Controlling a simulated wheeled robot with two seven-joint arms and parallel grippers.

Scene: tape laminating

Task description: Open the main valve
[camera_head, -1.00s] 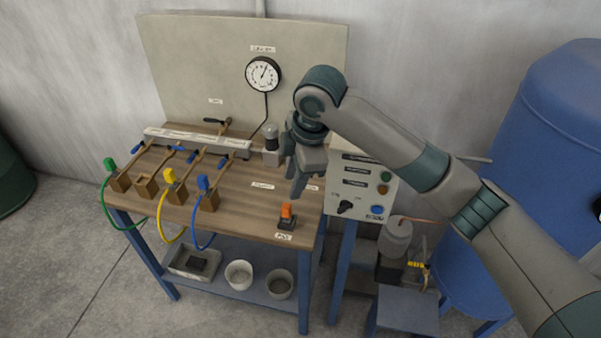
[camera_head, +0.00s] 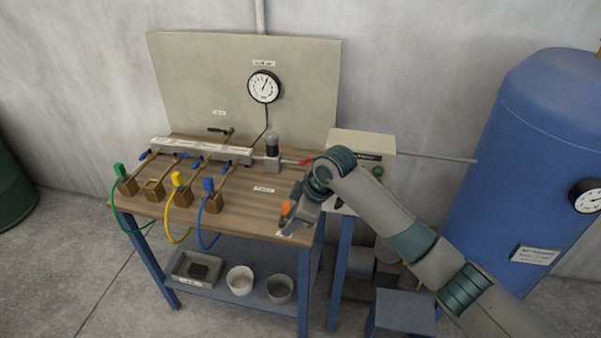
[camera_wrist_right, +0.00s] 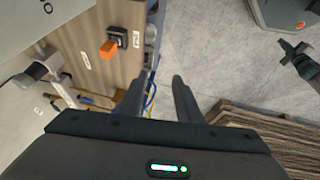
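A red lever handle (camera_head: 305,161) lies on the pipe right of the filter unit (camera_head: 271,146), at the back right of the wooden bench. A black lever (camera_head: 221,130) stands behind the manifold (camera_head: 200,150). The labels are too small to read, so I cannot tell for sure which one is the main valve. My right gripper (camera_head: 294,222) is low at the bench's front right corner, beside the orange switch (camera_head: 287,207). In the right wrist view its two fingers (camera_wrist_right: 160,76) are apart and empty, and the orange switch (camera_wrist_right: 108,49) is left of them. My left gripper is not in view.
Green, yellow and blue hoses (camera_head: 168,222) hang at the bench's front left. A gauge (camera_head: 264,87) is on the back panel. A control box (camera_head: 362,141), partly hidden by my right arm, stands right of the bench. A blue tank (camera_head: 530,150) is at far right.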

